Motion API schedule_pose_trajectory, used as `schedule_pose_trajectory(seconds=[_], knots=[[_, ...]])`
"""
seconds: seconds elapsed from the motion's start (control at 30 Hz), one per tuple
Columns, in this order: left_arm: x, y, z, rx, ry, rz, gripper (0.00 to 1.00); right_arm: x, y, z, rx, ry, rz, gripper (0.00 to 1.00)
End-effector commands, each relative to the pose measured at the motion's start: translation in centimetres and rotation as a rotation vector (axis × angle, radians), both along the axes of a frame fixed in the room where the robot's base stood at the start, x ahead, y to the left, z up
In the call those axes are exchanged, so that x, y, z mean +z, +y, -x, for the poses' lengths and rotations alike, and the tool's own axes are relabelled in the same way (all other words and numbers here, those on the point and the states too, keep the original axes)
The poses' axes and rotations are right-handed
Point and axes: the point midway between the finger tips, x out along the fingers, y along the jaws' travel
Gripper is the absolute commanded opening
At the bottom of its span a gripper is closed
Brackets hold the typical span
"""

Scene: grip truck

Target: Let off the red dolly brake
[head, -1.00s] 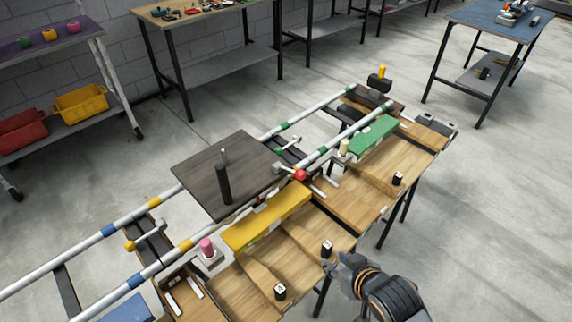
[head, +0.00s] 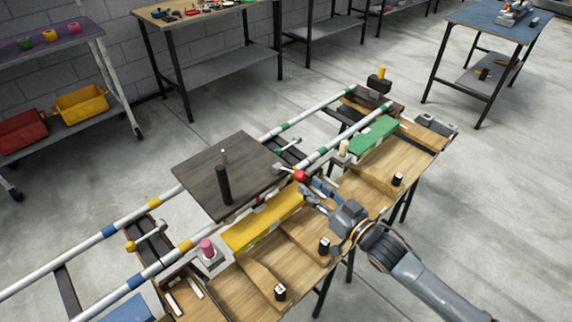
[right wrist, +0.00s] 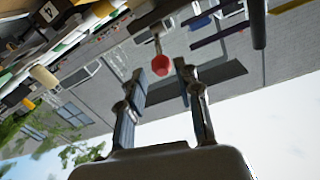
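The red ball knob (head: 300,175) of the dolly brake sits at the front rail, beside the dark dolly platform (head: 200,165) with its upright black post. My right gripper (head: 312,186) is right next to the knob, reaching in from the lower right. In the right wrist view the red knob (right wrist: 161,66) hangs on its short lever just beyond and between the two fingertips (right wrist: 157,80). The fingers are spread apart with nothing between them, and I see no clear contact with the knob. My left gripper is in neither view.
A yellow block (head: 262,222) and a green block (head: 373,136) lie along the wooden bench (head: 330,220) beside the rails. Small black blocks stand along the bench's near edge.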

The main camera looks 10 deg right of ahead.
Motion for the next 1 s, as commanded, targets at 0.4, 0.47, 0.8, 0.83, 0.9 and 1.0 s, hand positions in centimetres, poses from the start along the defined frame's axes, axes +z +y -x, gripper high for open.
schedule_pose_trajectory(seconds=[0.4,0.47,0.8,0.83,0.9,1.0], knots=[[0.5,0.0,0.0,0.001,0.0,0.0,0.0,0.2,4.3,-7.5,-0.001,-0.001,0.0,0.34],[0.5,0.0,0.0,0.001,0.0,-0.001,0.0,0.1,4.6,-8.2,-0.002,-0.001,0.0,0.34],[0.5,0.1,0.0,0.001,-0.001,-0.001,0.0,0.0,5.4,-9.5,-0.002,0.001,0.001,0.34],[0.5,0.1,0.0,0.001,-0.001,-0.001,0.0,0.0,5.4,-9.5,-0.002,0.001,0.001,0.34],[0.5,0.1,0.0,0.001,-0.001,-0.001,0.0,0.0,5.4,-9.5,-0.002,0.001,0.001,0.34],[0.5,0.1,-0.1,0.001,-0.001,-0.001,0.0,0.0,5.4,-9.5,-0.002,0.001,0.001,0.24]])
